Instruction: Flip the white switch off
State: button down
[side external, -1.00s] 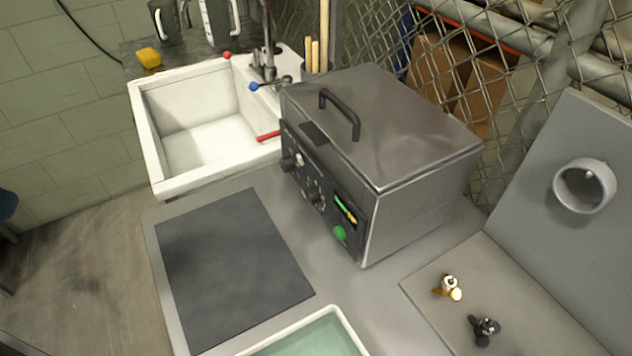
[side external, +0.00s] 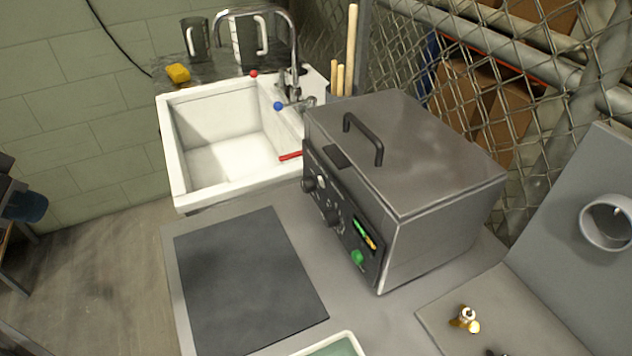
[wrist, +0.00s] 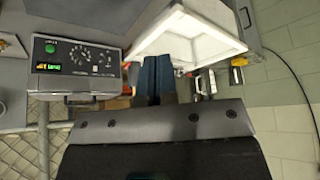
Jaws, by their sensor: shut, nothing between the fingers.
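A metal tank (side external: 400,150) with a dark control panel on its front face stands on the grey table. A small white switch (side external: 322,182) shows on the panel beside a black knob; whether it is on or off is too small to tell. My gripper (wrist: 158,62) has blue fingers, shut and empty. In that picture they lie right of the panel, apart from it, over the sink area. My gripper is outside the side view.
A white sink (side external: 225,135) with a faucet stands behind the table's left part. A dark mat (side external: 250,280) lies flat in front of the tank. A wire fence (side external: 470,70) stands behind. A grey stand with a round ring (side external: 606,222) is at the right.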

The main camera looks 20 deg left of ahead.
aim_at(319, 179)
jog(key=w+d+f+n+t+h, duration=0.1)
jog(key=w+d+f+n+t, duration=0.15)
jog(key=w, duration=0.75)
jog(key=w+d+f+n+t+h, duration=0.1)
jog(key=w+d+f+t, duration=0.25)
jog(key=w, duration=0.75)
jog(key=d+f+n+h, duration=0.1)
jog(key=d+f+h, duration=0.2)
jog(key=h, duration=0.1)
jog(key=d+f+n+t+h, duration=0.1)
jog(key=d+f+n+h, duration=0.1)
jog(key=d+f+h, duration=0.2)
jog(key=s+d+f+n+t+h, duration=0.1)
jog(key=d+f+n+h, duration=0.1)
jog(key=d+f+h, duration=0.1)
jog(key=shift+d+f+h, duration=0.3)
jog(key=shift+h, duration=0.1)
jog(key=shift+s+d+f+t+h, duration=0.1)
jog(key=shift+s+f+t+h, duration=0.05)
jog(key=shift+s+t+h, duration=0.2)
jog(key=x, duration=1.4)
